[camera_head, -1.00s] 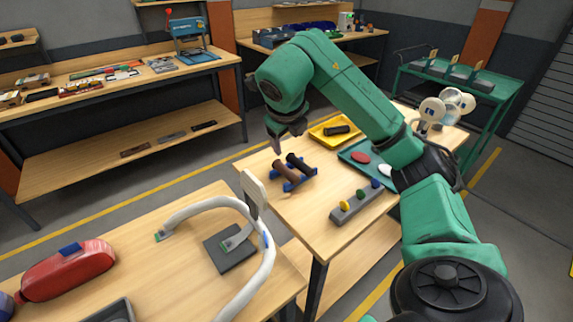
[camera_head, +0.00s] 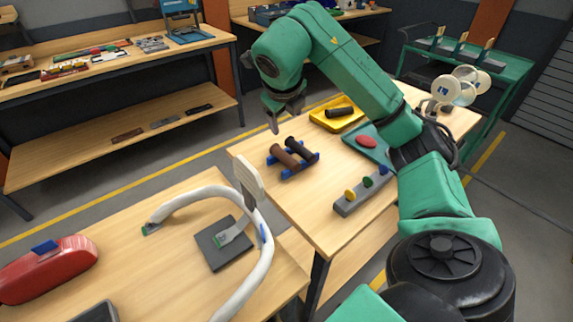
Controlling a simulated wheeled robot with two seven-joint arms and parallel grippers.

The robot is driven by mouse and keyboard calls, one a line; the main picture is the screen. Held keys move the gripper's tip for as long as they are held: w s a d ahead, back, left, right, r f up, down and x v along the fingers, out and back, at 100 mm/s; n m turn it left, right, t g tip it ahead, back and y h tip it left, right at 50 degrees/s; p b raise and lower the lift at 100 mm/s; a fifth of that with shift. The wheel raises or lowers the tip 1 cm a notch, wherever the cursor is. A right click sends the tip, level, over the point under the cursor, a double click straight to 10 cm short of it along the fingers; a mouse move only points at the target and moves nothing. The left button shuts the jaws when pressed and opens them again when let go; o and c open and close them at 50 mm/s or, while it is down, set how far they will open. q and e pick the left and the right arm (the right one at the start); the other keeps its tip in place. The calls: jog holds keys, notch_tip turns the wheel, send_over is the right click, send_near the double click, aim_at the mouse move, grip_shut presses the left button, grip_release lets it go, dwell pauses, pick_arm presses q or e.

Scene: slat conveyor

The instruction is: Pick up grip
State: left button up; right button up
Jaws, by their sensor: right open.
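A brown grip (camera_head: 284,157) and a dark grip (camera_head: 299,150) lie side by side on a blue rack (camera_head: 305,165) on the middle table. Another dark grip (camera_head: 340,113) lies in a yellow tray (camera_head: 322,120) behind them. My right gripper (camera_head: 285,115) hangs above and just behind the rack, pointing down. Its fingers are apart and empty, and it does not appear to touch either grip. My left gripper is out of view.
A grey block (camera_head: 345,209) with coloured knobs and a teal tray (camera_head: 352,143) with a red oval piece (camera_head: 366,142) are on the same table (camera_head: 300,222). The front table holds a white curved tube (camera_head: 266,250) and a red case (camera_head: 48,270).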

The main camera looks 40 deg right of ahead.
jog(key=b, duration=0.6)
send_near(286, 157)
notch_tip(286, 157, up, 3)
jog(key=s, duration=0.2)
jog(key=x, duration=0.4)
jog(key=a+p+x, duration=0.1)
jog(key=x, duration=0.3)
jog(key=p+x, duration=0.1)
jog(key=x, duration=0.4)
jog(key=shift+w+a+f, duration=0.1)
jog(key=shift+w+f, duration=0.15)
jog(key=shift+w, duration=0.2)
jog(key=shift+r, duration=0.1)
grip_shut()
